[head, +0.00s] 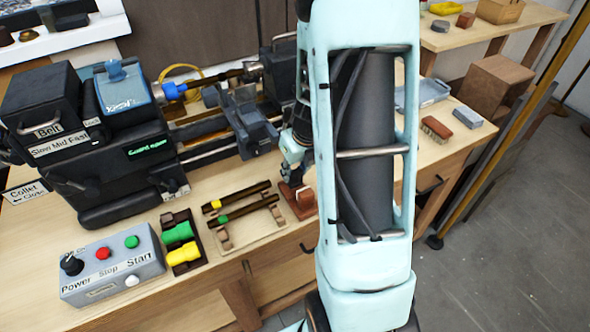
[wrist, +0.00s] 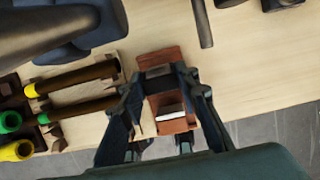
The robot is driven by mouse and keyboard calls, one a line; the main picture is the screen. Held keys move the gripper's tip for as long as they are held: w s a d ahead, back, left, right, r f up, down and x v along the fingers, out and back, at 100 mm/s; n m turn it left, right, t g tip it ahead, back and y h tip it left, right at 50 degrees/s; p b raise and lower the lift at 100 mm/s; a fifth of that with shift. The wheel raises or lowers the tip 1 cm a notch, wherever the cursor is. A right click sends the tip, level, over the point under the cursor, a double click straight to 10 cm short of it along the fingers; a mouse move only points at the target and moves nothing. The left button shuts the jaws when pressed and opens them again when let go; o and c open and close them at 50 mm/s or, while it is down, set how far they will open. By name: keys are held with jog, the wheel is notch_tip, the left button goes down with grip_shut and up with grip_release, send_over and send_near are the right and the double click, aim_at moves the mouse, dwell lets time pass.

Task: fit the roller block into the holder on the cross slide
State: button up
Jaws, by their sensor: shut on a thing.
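My gripper (wrist: 162,82) is shut on a small dark block (wrist: 157,70), which I take to be the roller block, over a red-brown stand (wrist: 146,57). Whether the block touches the stand or is lifted off it cannot be told. In the head view my gripper (head: 296,163) is partly hidden by my arm, and the stand (head: 287,190) lies just below it near the bench's front edge. The dark cross slide (head: 245,118) is on the lathe, behind and left of my gripper. Its holder cannot be made out clearly.
A second block with a white strip (wrist: 171,112) sits on the stand's near end. Left of it, two dark rods with yellow and green ends (head: 235,205) lie on a wooden rack. A grey control box (head: 110,268) stands at the front left. A brush (head: 437,130) lies on the right.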

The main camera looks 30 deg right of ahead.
aim_at(295, 171)
jog(key=shift+r+p, duration=2.35)
jog(key=shift+r, duration=0.15)
